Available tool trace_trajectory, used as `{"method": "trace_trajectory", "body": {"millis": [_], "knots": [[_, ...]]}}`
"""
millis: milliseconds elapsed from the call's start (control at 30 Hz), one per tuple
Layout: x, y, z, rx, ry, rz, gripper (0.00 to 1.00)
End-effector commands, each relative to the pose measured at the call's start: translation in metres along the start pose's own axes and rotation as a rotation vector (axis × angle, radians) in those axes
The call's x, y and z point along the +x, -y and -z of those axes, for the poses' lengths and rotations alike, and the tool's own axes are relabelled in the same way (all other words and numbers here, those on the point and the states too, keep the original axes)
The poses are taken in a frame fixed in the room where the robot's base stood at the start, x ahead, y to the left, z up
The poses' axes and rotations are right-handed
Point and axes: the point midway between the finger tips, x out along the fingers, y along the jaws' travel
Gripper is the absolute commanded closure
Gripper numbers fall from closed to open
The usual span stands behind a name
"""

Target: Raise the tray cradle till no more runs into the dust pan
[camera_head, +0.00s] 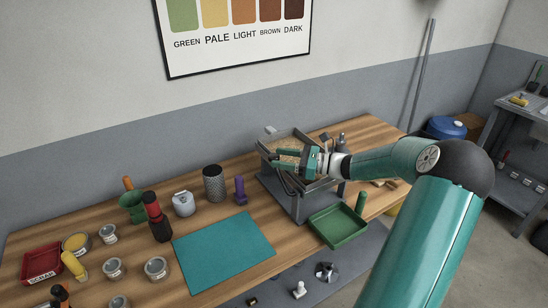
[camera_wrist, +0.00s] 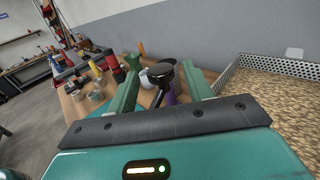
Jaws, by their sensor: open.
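The tray cradle is a grey metal stand (camera_head: 300,203) on the bench, holding a perforated tray (camera_head: 268,146) of pale tan beans. The tray also shows at the right of the wrist view (camera_wrist: 226,77). My gripper (camera_head: 276,159) is over the tray's front left part in the head view, its fingers pointing left. In the wrist view my gripper (camera_wrist: 162,88) is open, with a black round-topped knob (camera_wrist: 161,70) showing between the fingers; contact cannot be told. The green dust pan (camera_head: 338,240) lies at the stand's front right. My gripper and arm hide part of the tray and stand.
A purple-handled tool (camera_head: 240,190), a dark perforated cylinder (camera_head: 214,184) and a grey-white pot (camera_head: 183,204) stand left of the cradle. A teal mat (camera_head: 224,250) lies bare in front. Several tins and a red scrap tray (camera_head: 42,264) are at far left.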

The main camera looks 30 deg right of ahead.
Motion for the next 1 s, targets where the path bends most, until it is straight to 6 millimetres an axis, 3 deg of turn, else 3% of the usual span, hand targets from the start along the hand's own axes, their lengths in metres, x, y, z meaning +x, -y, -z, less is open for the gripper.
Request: {"method": "trace_trajectory", "body": {"millis": [200, 500, 533, 800, 1000], "knots": [[0.025, 0.000, 0.001, 0.000, -0.001, 0.000, 0.49], [0.028, 0.000, 0.001, 0.000, -0.001, 0.000, 0.49], [0.028, 0.000, 0.000, 0.000, -0.001, 0.000, 0.51], [0.028, 0.000, 0.000, 0.000, -0.001, 0.001, 1.00], [0.028, 0.001, 0.000, -0.002, 0.001, 0.001, 1.00]]}}
